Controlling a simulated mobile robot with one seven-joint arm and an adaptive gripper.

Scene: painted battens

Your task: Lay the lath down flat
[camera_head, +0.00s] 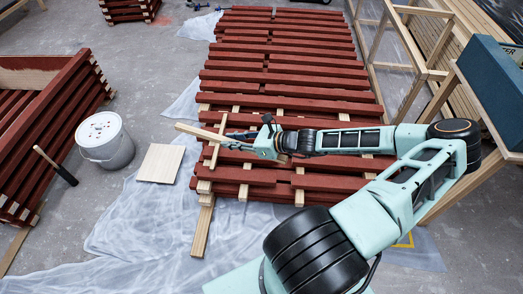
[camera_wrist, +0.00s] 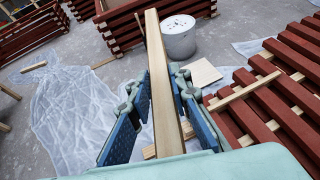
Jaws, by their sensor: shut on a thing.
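The lath is a long pale wooden strip that sticks out ahead of my gripper toward the left in the head view (camera_head: 190,130). In the wrist view the lath (camera_wrist: 154,40) runs lengthwise between the two blue finger pads, its far end pointing toward the bucket. My gripper (camera_head: 240,144) is shut on the lath above the near left part of the red batten stack (camera_head: 290,95). The pads also show in the wrist view (camera_wrist: 157,90). The lath's rear end is hidden by my gripper. I cannot tell its exact tilt or its height over the stack.
A red crate-like stack (camera_head: 50,125) stands farther left. Plastic sheeting (camera_head: 140,225) covers the floor. A wooden frame (camera_head: 400,60) stands at right.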

